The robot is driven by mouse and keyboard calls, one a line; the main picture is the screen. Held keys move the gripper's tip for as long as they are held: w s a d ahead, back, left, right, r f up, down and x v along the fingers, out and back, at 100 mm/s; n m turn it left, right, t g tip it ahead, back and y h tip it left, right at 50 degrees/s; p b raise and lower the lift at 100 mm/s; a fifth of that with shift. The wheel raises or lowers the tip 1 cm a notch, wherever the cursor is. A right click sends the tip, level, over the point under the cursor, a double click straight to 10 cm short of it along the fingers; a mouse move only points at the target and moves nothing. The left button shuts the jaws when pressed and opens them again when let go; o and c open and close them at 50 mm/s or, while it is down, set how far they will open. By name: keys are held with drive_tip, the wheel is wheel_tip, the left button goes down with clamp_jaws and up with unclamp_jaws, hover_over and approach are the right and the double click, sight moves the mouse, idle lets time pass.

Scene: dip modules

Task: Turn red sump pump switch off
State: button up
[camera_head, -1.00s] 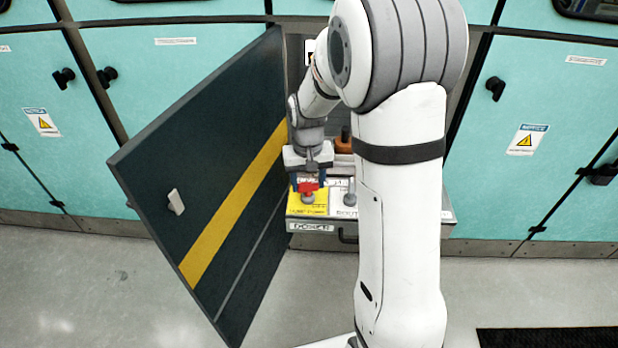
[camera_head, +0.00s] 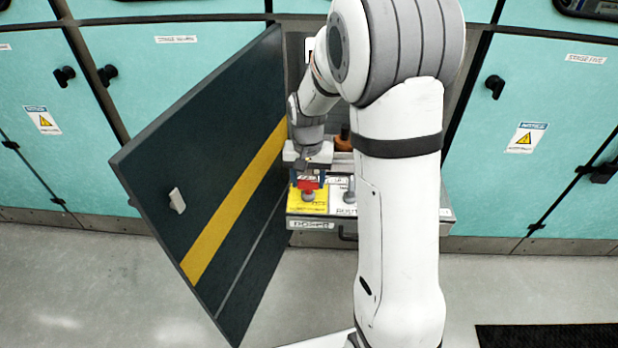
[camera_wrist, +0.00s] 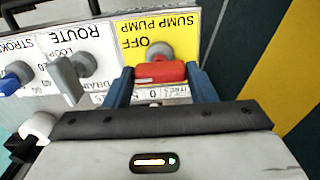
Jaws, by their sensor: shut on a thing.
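The red sump pump switch (camera_wrist: 160,72) sits on a yellow panel (camera_wrist: 185,22) labelled "SUMP PUMP" and "OFF", which reads upside down in the wrist view. My gripper (camera_wrist: 160,84) has its two blue fingers on either side of the red handle, closed on it. The switch's grey round base (camera_wrist: 160,50) shows just beyond the handle. In the head view the red switch (camera_head: 308,185) shows right below my gripper (camera_head: 308,178), on the yellow panel (camera_head: 306,205) of the pulled-out unit. My fingers hide part of the panel's lettering.
A grey route lever (camera_wrist: 70,80) on a white panel and a blue-tipped stroke knob (camera_wrist: 14,80) stand beside the switch. An open dark door (camera_head: 190,215) with a yellow stripe stands close to the left. Teal cabinets (camera_head: 560,100) line the back.

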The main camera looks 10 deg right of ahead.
sight(308, 181)
drive_tip(key=o, duration=1)
drive_tip(key=shift+r+p, duration=0.65)
drive_tip(key=shift+r, duration=3.25)
drive_tip(key=shift+r, duration=0.1)
drive_tip(key=s+r+n+t+p, duration=0.1)
drive_tip(key=s+r+p, duration=0.2)
drive_tip(key=s+r, duration=0.2)
drive_tip(key=s+r+n+p, duration=0.1)
drive_tip(key=s+r+p, duration=0.3)
drive_tip(key=s, duration=0.5)
drive_tip(key=s+r+n+t+p, duration=0.1)
drive_tip(key=s+r+p, duration=0.3)
drive_tip(key=s+r, duration=0.3)
drive_tip(key=shift+d+r+n+t, duration=0.15)
drive_tip(key=shift+r+n+t, duration=0.2)
drive_tip(key=shift+r, duration=0.25)
